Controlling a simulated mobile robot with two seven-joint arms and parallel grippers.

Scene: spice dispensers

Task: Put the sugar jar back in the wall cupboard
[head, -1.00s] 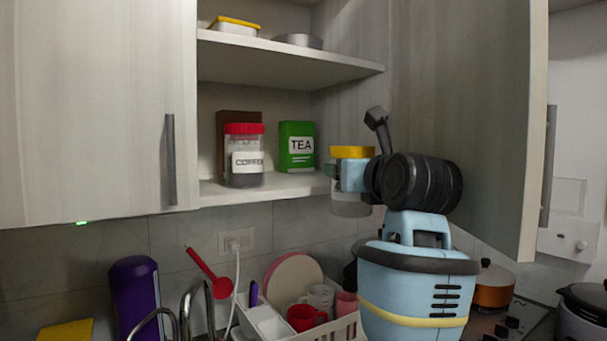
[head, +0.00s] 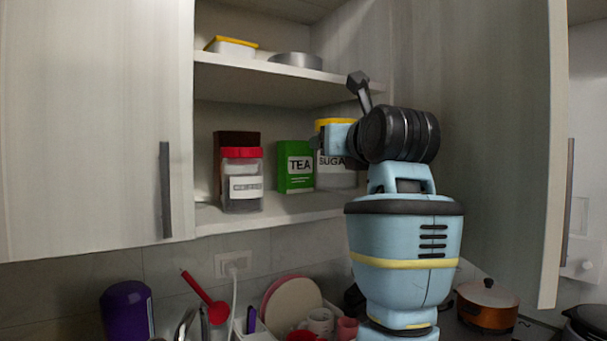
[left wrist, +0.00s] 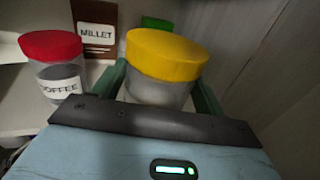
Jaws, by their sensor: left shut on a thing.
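The sugar jar (head: 334,172) has a yellow lid and a white SUGAR label. It is upright in the open wall cupboard at the lower shelf (head: 270,211), right of the tea box. I cannot tell whether its base touches the shelf. My left gripper (head: 338,138) is shut on the jar just below the lid and covers part of it. In the left wrist view the jar (left wrist: 160,90) sits between the two greenish fingers, its yellow lid above them. My right gripper is not in view.
The green tea box (head: 295,167), the red-lidded coffee jar (head: 242,180) and a brown millet box (left wrist: 96,28) share the lower shelf. The upper shelf (head: 270,70) is above. The open right door (head: 480,130) stands close to my arm. A dish rack is below.

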